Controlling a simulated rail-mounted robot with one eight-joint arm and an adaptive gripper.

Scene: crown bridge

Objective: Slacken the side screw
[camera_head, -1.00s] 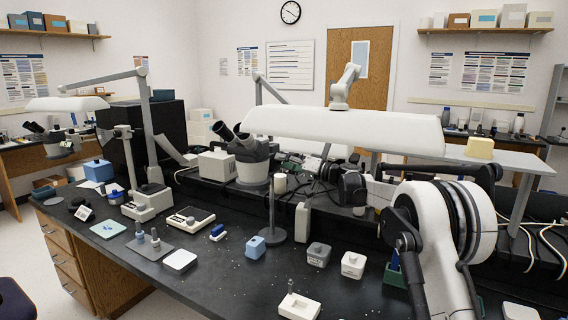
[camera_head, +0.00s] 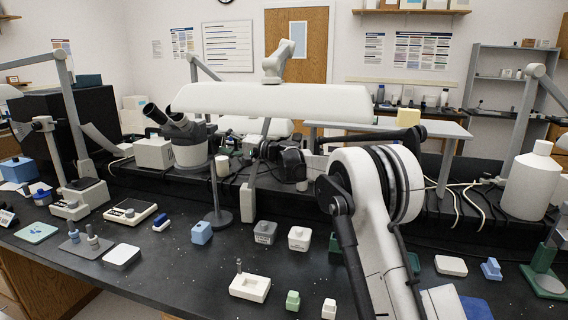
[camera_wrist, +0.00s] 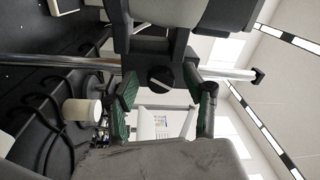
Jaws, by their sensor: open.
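In the wrist view a round dark screw head (camera_wrist: 160,78) with a light slot across it shows at the middle, below a dark block (camera_wrist: 152,47). A bright metal rod (camera_wrist: 228,73) runs sideways at about the same height. My gripper (camera_wrist: 165,87) is open and empty. Its dark fingers with green pads stand to the left and right of the screw head in the picture; I cannot tell how far short of it they are. In the head view I cannot pick out the screw, and my own arm covers part of the bench.
A white lamp hood (camera_head: 270,104) spans the bench, with a microscope (camera_head: 188,145) at its left. A white bottle (camera_head: 528,182) and loose cables are at right.

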